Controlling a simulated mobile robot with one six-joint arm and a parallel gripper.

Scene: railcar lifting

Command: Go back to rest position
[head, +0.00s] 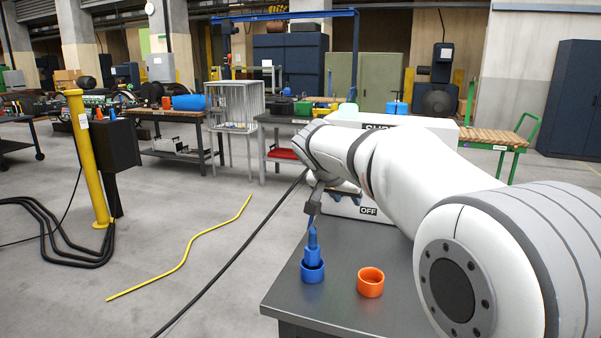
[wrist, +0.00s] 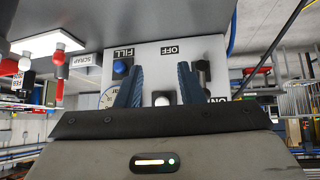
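My gripper (wrist: 157,72) is open in the wrist view. Its two blue fingers stand apart with nothing held between them. They point toward a white control panel (wrist: 150,55), which appears upside down. In the head view my arm reaches in from the right, and the gripper is mostly hidden behind the wrist, in front of the white box (head: 440,130). A blue nozzle-like piece (head: 312,246) stands upright in a blue ring holder (head: 312,272) on the grey table (head: 345,308). An orange ring holder (head: 370,283) beside it looks empty.
The panel has a blue knob (wrist: 122,68) by the FILL label and a dark knob (wrist: 203,65) by the OFF label. A yellow post (head: 88,160) stands at left. Cables, including a yellow one (head: 185,258), lie on open floor. Workbenches stand behind.

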